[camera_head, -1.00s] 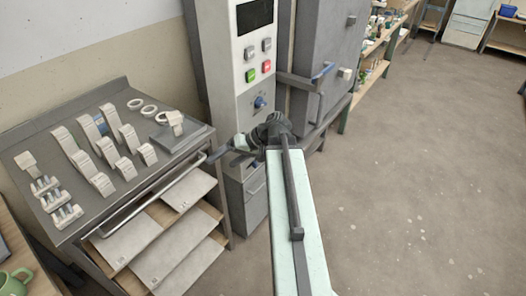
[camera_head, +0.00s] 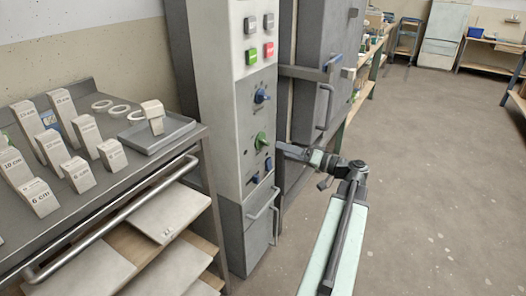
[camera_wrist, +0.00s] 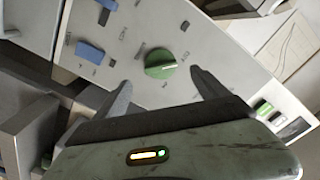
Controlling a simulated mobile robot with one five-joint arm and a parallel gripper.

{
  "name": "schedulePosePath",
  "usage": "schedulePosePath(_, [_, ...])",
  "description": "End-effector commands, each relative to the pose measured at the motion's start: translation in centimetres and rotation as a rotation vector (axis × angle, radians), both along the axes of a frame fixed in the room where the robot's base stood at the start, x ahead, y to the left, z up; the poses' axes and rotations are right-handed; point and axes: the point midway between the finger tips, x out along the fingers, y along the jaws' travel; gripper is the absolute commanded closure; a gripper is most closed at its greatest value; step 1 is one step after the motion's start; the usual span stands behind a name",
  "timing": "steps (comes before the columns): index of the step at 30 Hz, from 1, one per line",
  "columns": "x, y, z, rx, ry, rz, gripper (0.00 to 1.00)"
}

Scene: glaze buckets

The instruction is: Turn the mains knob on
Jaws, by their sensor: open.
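A green knob (camera_head: 262,141) sits on the grey front panel (camera_head: 250,113) of the tall control cabinet. It shows large in the wrist view (camera_wrist: 161,66), with a pale pointer line across its face. I cannot read any label naming the mains knob. My gripper (camera_head: 281,149) is in front of the panel, just right of the green knob. In the wrist view my gripper (camera_wrist: 161,80) is open, with one finger on each side of the green knob and nothing held. Whether a finger touches the knob cannot be told.
A blue knob (camera_head: 262,96) is above the green one, and blue controls (camera_head: 255,180) are below it. Red (camera_head: 268,49) and green (camera_head: 251,56) buttons are higher up. A kiln-like cabinet (camera_head: 320,70) with handles stands right. A bench (camera_head: 150,200) stands left. Floor at right is clear.

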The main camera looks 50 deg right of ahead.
Motion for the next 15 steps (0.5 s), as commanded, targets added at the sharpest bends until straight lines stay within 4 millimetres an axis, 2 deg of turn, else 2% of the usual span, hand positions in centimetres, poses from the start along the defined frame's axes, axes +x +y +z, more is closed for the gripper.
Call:
schedulePosePath(9, [5.4,1.5,0.1,0.0,0.002,0.006,0.16])
schedulePosePath(15, [7.4,2.0,0.0,0.001,0.003,0.006,0.16])
